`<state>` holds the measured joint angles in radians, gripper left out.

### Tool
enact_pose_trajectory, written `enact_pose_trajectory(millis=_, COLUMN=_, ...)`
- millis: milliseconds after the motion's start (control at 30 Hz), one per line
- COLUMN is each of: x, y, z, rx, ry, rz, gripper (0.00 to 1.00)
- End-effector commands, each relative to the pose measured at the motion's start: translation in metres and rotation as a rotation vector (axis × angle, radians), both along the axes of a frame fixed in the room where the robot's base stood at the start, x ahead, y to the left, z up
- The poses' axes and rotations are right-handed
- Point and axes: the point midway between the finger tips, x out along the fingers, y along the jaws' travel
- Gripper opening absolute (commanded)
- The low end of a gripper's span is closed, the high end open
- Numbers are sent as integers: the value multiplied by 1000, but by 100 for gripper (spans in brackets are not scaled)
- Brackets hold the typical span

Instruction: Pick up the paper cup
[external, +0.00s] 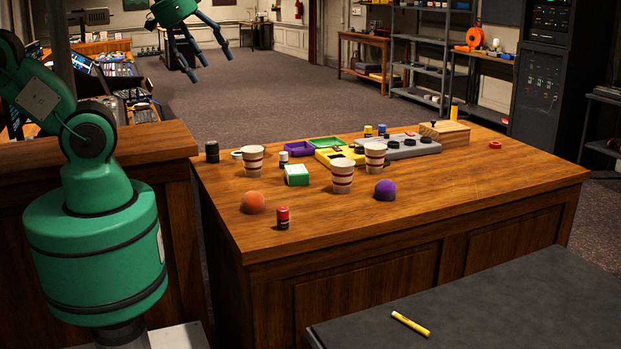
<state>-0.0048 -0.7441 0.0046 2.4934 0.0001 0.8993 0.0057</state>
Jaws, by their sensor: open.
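My gripper (208,62) is at the top of the picture, high up and left of the cups. Its dark fingers are spread open, with nothing between them. It touches none of the cups.
Near the cups are a green and white box (297,175), an orange ball (253,202), a purple ball (385,190), a red and black battery-like cylinder (283,217) and a yellow device (336,156). A wooden block (445,133) stands at the back. The desk's right front is clear.

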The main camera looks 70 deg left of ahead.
Motion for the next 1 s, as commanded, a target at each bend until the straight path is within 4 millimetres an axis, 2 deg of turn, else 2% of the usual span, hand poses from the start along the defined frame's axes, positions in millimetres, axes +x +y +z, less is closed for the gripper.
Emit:
enact_pose_trajectory(millis=233, x=26, y=16, z=-4, rx=21, ry=44, rz=3, gripper=78)
enact_pose_trajectory(millis=467, x=75, y=50, z=-19, rx=52, ry=120, rz=1, gripper=78)
enact_pose_trajectory(millis=767, x=137, y=114, z=-60, rx=75, ry=232, rz=-13, gripper=78)
enact_pose_trajectory(millis=1000, x=175, y=174, z=-111, rx=74, ry=319, rz=-28, gripper=78)
